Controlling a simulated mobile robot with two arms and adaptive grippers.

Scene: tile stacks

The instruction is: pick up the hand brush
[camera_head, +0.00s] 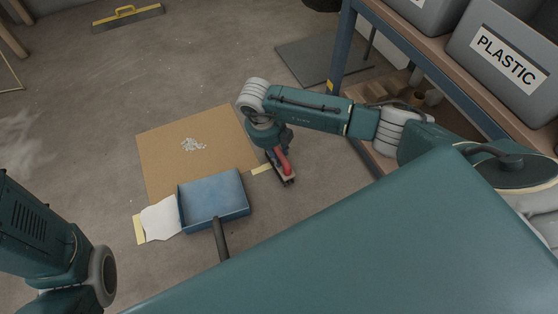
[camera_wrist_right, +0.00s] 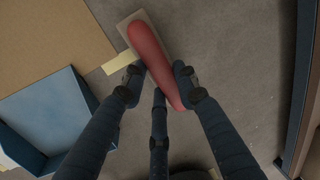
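The hand brush (camera_head: 284,166) lies on the floor just right of the cardboard sheet, its red handle showing above a pale block. In the right wrist view, the red handle (camera_wrist_right: 151,52) slants between the fingers. My right gripper (camera_head: 278,154) is over the brush, pointing down. In its wrist view, the right gripper (camera_wrist_right: 160,78) is open, with fingertips apart on either side of the handle. Whether the fingers touch the handle is unclear. My left arm shows at the lower left; its gripper is out of view.
A blue dustpan (camera_head: 213,196) with a dark handle lies on the cardboard sheet (camera_head: 160,160), near white crumbs (camera_head: 193,145). A shelf with grey bins (camera_head: 505,65) stands at the right. A wide broom head (camera_head: 127,17) lies at the back. Floor between is clear.

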